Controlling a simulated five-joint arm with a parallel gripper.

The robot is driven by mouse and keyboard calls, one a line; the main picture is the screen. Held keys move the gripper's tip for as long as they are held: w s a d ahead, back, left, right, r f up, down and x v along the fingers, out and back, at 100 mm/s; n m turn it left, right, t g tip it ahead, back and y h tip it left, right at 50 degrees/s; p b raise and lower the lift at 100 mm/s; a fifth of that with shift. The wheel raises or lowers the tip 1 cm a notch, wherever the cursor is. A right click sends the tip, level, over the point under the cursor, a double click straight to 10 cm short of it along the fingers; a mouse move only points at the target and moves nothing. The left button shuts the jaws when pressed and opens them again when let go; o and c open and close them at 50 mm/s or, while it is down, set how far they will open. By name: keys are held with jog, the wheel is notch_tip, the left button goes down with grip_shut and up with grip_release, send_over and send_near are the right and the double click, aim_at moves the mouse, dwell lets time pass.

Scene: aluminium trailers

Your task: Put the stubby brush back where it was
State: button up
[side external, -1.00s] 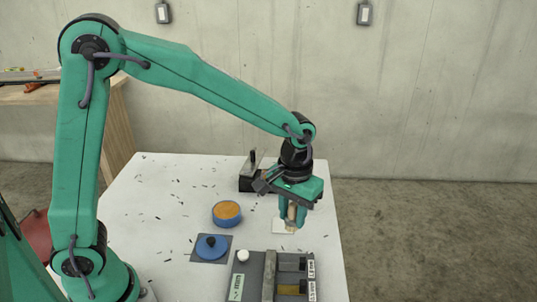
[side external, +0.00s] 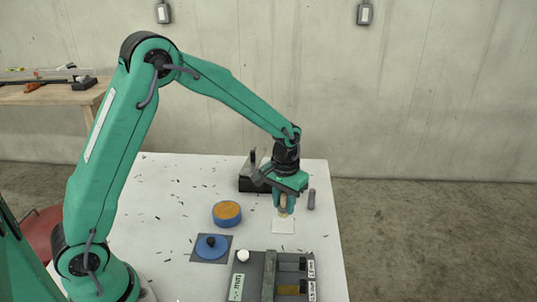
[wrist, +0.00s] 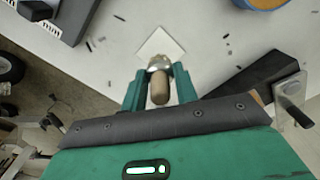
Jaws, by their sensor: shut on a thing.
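My gripper (side external: 284,208) is shut on the stubby brush (wrist: 159,87), which has a rounded wooden handle and a metal collar. I cannot tell whether the brush touches the table or square.
A blue tin with an orange top (side external: 227,212) and a blue lid with a black knob (side external: 211,248) stand left. A grey tray (side external: 241,285) is at the front, a black stand (side external: 247,185) behind, and a dark grey cylinder (side external: 311,199) right of the gripper.

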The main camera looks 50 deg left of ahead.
aim_at(284, 194)
jog(key=shift+f, duration=2.05)
jog(key=shift+f, duration=0.15)
jog(key=o, duration=1)
jog(key=shift+c, duration=0.2)
notch_tip(284, 194, up, 11)
jog(key=shift+r, duration=0.7)
